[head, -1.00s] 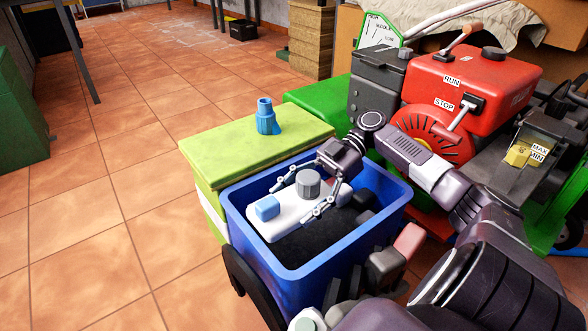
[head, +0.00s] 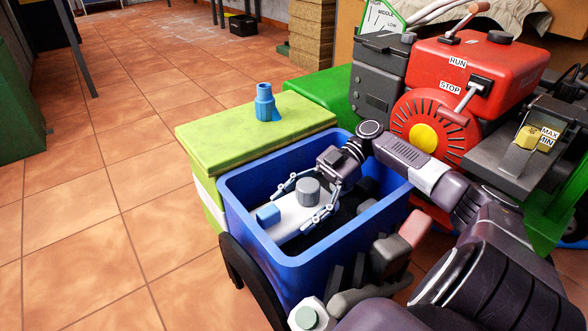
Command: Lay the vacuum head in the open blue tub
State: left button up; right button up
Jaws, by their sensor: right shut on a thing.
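The vacuum head (head: 290,215) is a white, flat body with a grey round knob on top and a blue block at its near left end. It is inside the open blue tub (head: 318,268), below the rim; I cannot tell whether it touches the bottom. My right gripper (head: 295,208) reaches down into the tub from the upper right and is shut on the vacuum head, with a finger on each side of the knob. The near tub wall hides part of the lower edge of the head. My left gripper is not in view.
A green-topped box (head: 225,142) stands against the tub's far left side, with a blue nozzle (head: 265,103) on it. A red machine (head: 470,75) stands close at the right. Dark items lie in the tub's right part. Tiled floor (head: 85,215) is clear at the left.

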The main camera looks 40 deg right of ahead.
aim_at(318, 186)
jog(key=shift+f, duration=0.4)
jog(key=o, duration=1.5)
jog(key=shift+r, duration=0.2)
jog(key=p+v, duration=0.1)
jog(key=v, duration=0.2)
jog(key=r+p+v, duration=0.1)
jog(key=p+v, duration=0.1)
jog(key=v, duration=0.1)
jog(key=shift+d+r, duration=0.1)
jog(key=shift+d, duration=0.05)
jog(key=shift+s+d+r+p, duration=0.1)
jog(key=shift+d+p, duration=0.25)
jog(key=shift+d, duration=0.2)
